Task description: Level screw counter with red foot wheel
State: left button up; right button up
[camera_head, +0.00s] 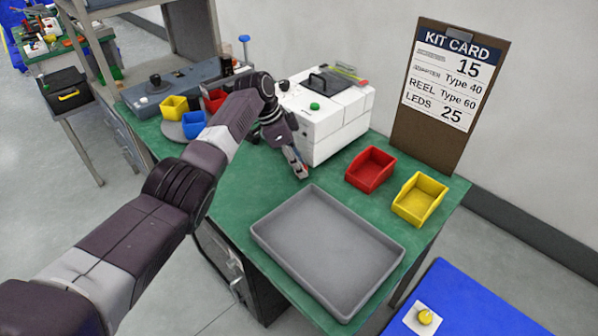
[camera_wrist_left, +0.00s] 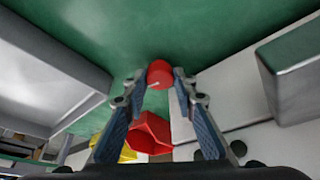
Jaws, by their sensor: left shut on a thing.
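The screw counter (camera_head: 335,135) is a white boxy machine with a green button and a dark handle on top, at the back of the green bench. Its white side also shows in the left wrist view (camera_wrist_left: 240,95). The red foot wheel (camera_wrist_left: 159,73) is a small round red knob beside the counter's base. My left gripper (camera_head: 300,172) points down at the counter's near lower corner. In the left wrist view, its two fingertips (camera_wrist_left: 158,88) are closed on the sides of the red foot wheel. The wheel is not clear in the head view.
A grey tray (camera_head: 262,238) lies in front. A red bin (camera_head: 370,180) and a yellow bin (camera_head: 408,213) stand right of the counter. A kit card board (camera_head: 400,135) stands behind. Small bins and a grey device (camera_head: 150,95) are at the left. Green bench is bare between tray and counter.

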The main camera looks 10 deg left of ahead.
pick_arm(q)
jog(key=shift+m, duration=0.3)
jog(key=o, duration=1.2)
jog(key=shift+c, duration=0.2)
